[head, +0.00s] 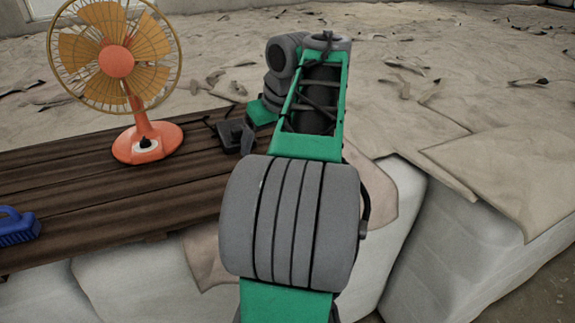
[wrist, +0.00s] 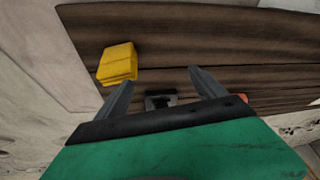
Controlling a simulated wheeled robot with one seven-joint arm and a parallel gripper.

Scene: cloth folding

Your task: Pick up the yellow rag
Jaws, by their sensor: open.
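The yellow rag (wrist: 117,62) shows in the wrist view as a small folded bundle on the dark wooden boards. It lies up and left of my gripper, close to the left finger's tip but apart from it. My gripper (wrist: 160,80) is open, with its two fingers spread and nothing between them. In the head view my arm covers part of the scene, and the yellow rag does not show there.
The dark plank table (head: 100,190) bears an orange fan (head: 118,62) at the back left. A blue brush-like object (head: 15,228) lies at the left edge. Crumpled beige sheets (head: 460,90) cover the surface behind and to the right.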

